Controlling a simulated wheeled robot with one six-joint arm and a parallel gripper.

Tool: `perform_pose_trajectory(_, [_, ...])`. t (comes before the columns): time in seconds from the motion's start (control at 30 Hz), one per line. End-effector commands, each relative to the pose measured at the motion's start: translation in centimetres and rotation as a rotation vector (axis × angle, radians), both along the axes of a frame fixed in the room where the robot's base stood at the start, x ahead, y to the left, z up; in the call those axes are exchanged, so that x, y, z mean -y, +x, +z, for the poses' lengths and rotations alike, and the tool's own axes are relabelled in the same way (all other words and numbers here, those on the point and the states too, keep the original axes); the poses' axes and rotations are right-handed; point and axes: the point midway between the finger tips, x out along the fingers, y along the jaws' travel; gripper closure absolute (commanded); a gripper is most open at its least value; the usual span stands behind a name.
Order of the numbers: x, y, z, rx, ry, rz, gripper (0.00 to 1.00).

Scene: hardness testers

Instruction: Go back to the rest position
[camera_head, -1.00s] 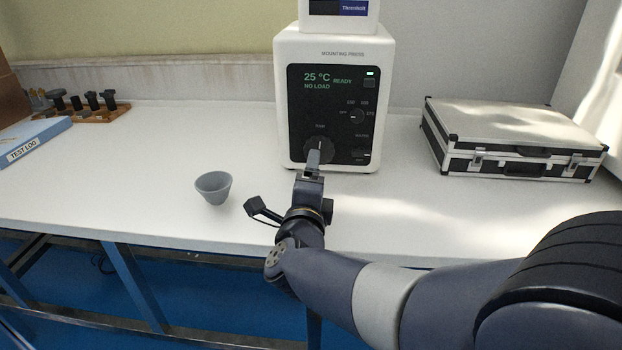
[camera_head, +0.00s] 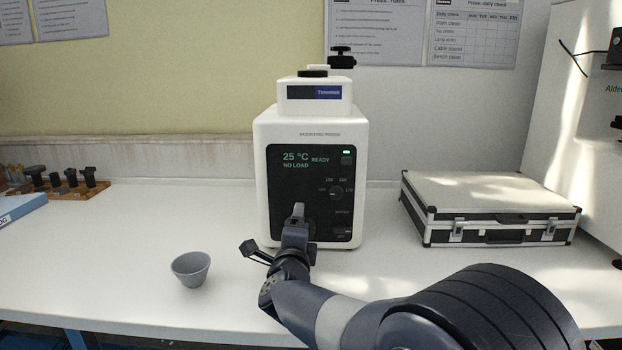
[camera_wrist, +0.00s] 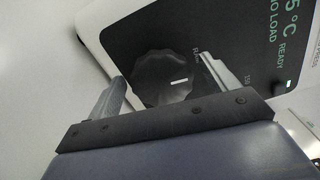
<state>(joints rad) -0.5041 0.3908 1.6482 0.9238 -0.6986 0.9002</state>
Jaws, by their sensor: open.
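The mounting press (camera_head: 262,140) stands on the white bench, its black panel reading "25 °C READY NO LOAD" with a green light lit. My gripper (camera_head: 298,212) is in front of the lower left of this panel and hides the large knob there in the head view. In the wrist view the large dark round knob (camera_wrist: 160,76) with a white mark shows beyond and between the two fingers of my gripper (camera_wrist: 168,80). The fingers are apart and hold nothing. Whether they touch the knob I cannot tell.
A grey cup (camera_head: 190,269) stands on the bench (camera_head: 120,240) left of my gripper. A silver and black case (camera_head: 490,205) lies to the right. A wooden rack (camera_head: 75,190) with dark pieces is at the far left. Bench between cup and press is clear.

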Motion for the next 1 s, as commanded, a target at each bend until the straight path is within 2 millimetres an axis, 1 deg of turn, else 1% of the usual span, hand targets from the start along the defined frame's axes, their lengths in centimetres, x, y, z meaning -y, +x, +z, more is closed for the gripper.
perform_pose_trajectory(0.33, [-0.1,-0.1,0.0,-0.001,0.005,0.001,0.18])
perform_pose_trajectory(0.47, [-0.2,-0.8,0.1,-0.002,-0.014,0.003,0.18])
perform_pose_trajectory(0.57, [-0.2,-2.1,0.1,0.000,-0.017,0.003,0.18])
perform_pose_trajectory(0.67, [-0.3,-3.9,0.1,-0.001,-0.018,0.004,0.18])
perform_pose_trajectory(1.0, [-0.6,-10.8,0.1,-0.001,-0.017,0.006,0.18])
